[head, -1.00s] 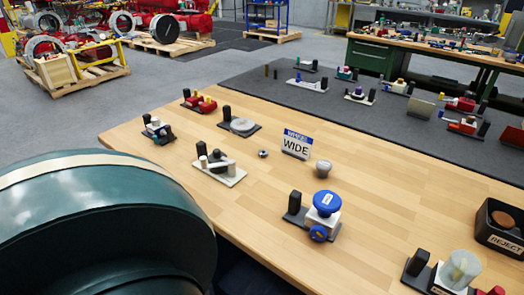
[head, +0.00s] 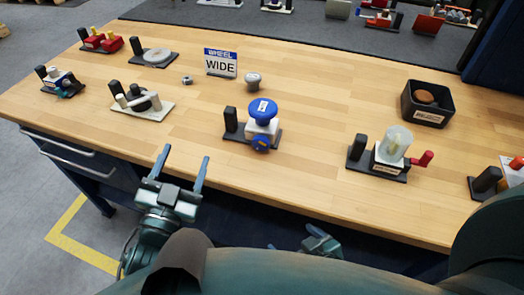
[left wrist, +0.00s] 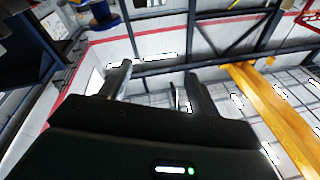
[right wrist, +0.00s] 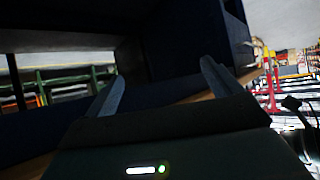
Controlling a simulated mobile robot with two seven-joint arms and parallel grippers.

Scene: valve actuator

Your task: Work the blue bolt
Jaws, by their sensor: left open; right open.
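A small fixture with a white block, a blue part and a dark piece (head: 62,82) stands at the bench's far left; its blue part may be the bolt, but it is too small to tell. A larger blue wheel (head: 263,108) sits on a white block mid-bench, with a blue knob (head: 261,143) low on its front. My left gripper (head: 182,167) is open and empty before the bench's front edge, apart from both fixtures. My right gripper (head: 318,240) is low in front of the bench, partly hidden by my body; its spread fingers show in the right wrist view (right wrist: 162,90).
A sign reading WIDE (head: 221,66), a grey knob (head: 253,81) and a nut (head: 187,80) stand behind the wheel. A fixture with a clear cylinder (head: 393,145) and a black reject bin (head: 428,103) are at the right.

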